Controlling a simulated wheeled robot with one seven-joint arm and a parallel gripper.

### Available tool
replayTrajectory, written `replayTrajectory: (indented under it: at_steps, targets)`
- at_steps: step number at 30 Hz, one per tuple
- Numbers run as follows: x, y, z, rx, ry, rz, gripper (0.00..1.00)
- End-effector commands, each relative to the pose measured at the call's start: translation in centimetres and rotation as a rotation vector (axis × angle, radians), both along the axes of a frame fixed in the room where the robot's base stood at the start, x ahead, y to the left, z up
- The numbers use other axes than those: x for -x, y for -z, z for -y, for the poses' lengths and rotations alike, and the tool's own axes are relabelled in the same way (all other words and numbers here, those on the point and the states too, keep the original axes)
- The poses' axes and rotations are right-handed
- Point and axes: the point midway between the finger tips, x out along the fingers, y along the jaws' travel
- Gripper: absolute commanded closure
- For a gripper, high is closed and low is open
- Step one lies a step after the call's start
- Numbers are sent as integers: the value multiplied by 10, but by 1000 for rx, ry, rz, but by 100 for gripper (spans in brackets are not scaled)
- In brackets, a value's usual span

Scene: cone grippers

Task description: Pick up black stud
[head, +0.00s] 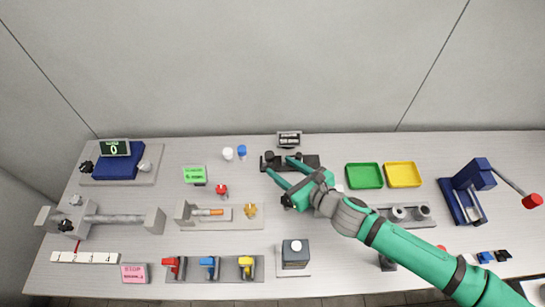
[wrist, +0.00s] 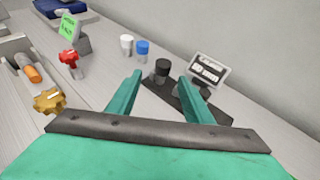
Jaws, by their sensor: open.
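A black stud (wrist: 162,71) stands upright on the left end of a dark base plate (wrist: 178,97) in the wrist view. In the head view the black stud (head: 269,156) is at the plate's left end, at the back of the table. A second dark round piece (wrist: 201,84) stands farther right on the plate, partly covered by my right finger. My green gripper (head: 278,165) is open and empty, reaching toward the plate from the front right. In the wrist view my gripper's fingers (wrist: 160,75) appear on either side of the black stud. I cannot tell their height above it.
A small display (wrist: 209,72) stands behind the plate. A white stud (head: 227,153) and a blue stud (head: 242,152) stand to its left. A red-topped piece (head: 221,190) is nearer the front. A green tray (head: 364,176) and a yellow tray (head: 403,174) lie to the right.

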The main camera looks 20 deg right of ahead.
Motion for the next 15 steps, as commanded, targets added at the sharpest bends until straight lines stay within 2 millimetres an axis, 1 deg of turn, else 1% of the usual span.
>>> replayTrajectory:
  at_steps: [6, 9, 12, 15]
  targets:
    - [-29, 5, -7, -2, -1, 0, 53]
    - [-39, 9, -10, -2, -1, 1, 53]
    - [-45, 12, -13, -2, -1, 1, 53]
    - [-47, 12, -13, -1, 0, 1, 53]
